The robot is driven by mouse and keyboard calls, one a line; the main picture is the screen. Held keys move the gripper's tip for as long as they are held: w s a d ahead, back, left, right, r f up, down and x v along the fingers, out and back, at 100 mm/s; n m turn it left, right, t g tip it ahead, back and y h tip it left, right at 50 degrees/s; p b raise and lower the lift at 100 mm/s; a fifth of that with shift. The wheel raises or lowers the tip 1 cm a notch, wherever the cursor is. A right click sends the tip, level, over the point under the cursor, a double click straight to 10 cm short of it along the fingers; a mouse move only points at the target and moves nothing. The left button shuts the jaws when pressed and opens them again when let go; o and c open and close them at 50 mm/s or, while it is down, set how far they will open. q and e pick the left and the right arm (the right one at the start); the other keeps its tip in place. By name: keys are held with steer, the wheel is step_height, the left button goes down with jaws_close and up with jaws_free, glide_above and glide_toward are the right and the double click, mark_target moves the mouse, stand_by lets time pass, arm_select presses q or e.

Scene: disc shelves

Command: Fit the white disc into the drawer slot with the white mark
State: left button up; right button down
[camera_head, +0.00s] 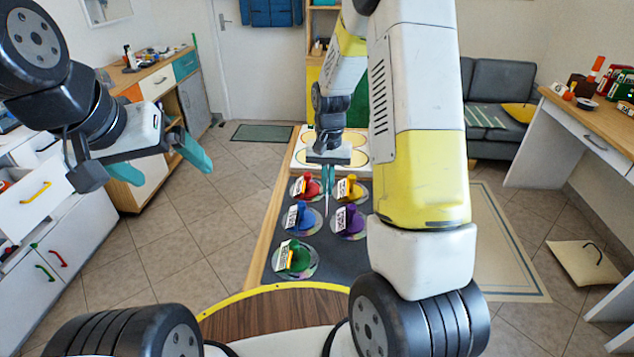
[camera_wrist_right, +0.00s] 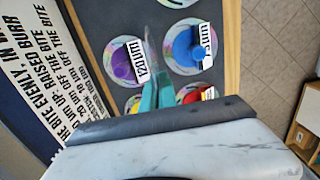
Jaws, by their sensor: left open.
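I cannot make out a white disc in either view. My right gripper (camera_head: 328,190) points down over the dark mat between the coloured-knob discs. Its teal fingers are close together in the right wrist view (camera_wrist_right: 158,92). A thin grey sliver (camera_wrist_right: 150,50) shows at their tips; I cannot tell what it is. My left gripper (camera_head: 160,160) is wide open and empty in the air at the left. A white drawer with a yellow handle (camera_head: 35,193) stands out at the left. I see no drawer slot with a white mark.
Discs with red (camera_head: 307,186), yellow (camera_head: 348,188), blue (camera_head: 298,217), purple (camera_head: 348,220) and green (camera_head: 295,256) knobs lie on the dark mat (camera_head: 335,272). A white board with yellow outlines (camera_head: 300,158) is behind them. My right arm hides the table's right side. Floor is clear at left.

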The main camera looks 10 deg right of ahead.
steer(key=shift+f, duration=2)
steer(key=shift+f, duration=0.1)
steer(key=c, duration=1.7)
jaws_free()
